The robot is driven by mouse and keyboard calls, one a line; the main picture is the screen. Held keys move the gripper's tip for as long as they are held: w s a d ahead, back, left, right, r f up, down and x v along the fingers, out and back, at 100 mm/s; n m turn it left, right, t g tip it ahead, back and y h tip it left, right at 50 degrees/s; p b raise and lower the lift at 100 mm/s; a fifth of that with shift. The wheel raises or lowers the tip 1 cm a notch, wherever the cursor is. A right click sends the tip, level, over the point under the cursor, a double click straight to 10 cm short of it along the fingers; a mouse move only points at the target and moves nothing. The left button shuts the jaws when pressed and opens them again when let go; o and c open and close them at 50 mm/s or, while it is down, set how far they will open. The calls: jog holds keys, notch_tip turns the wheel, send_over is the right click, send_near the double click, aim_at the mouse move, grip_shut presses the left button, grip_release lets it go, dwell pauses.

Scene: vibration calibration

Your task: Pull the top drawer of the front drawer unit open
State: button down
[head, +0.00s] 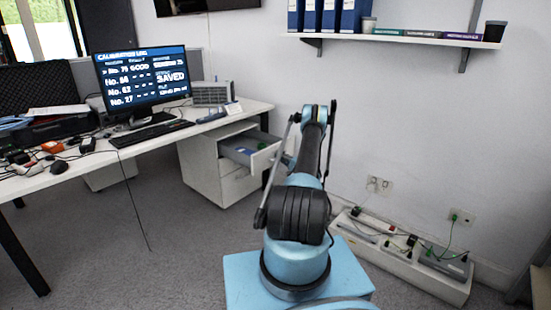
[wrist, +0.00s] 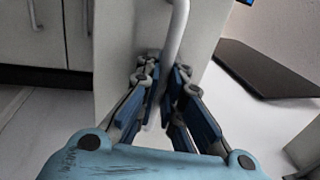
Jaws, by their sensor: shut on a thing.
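The white drawer unit (head: 202,172) stands under the right end of the desk in the head view. Its top drawer (head: 262,160) is pulled partway out, and grey and blue contents show inside. The lower drawer front (head: 240,184) is closed. In the wrist view my gripper (wrist: 163,78) is shut on the pale curved handle (wrist: 178,28), with a blue-padded finger on each side of it. A white drawer front (wrist: 130,35) lies behind the handle. In the head view my arm hides the gripper and handle.
The desk (head: 240,108) carries a monitor (head: 142,78) and a keyboard (head: 150,134). A low white box with sockets and cables (head: 400,258) stands along the wall at right. A wall shelf (head: 400,40) hangs above. Grey floor (head: 150,250) is clear at left.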

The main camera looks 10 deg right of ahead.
jog(key=shift+s+d+f, duration=0.1)
jog(key=shift+s+d, duration=0.2)
jog(key=shift+s, duration=0.05)
jog(key=shift+a, duration=0.15)
jog(key=c, duration=2)
grip_release()
jog(key=v, duration=1.2)
jog(key=shift+f, duration=0.1)
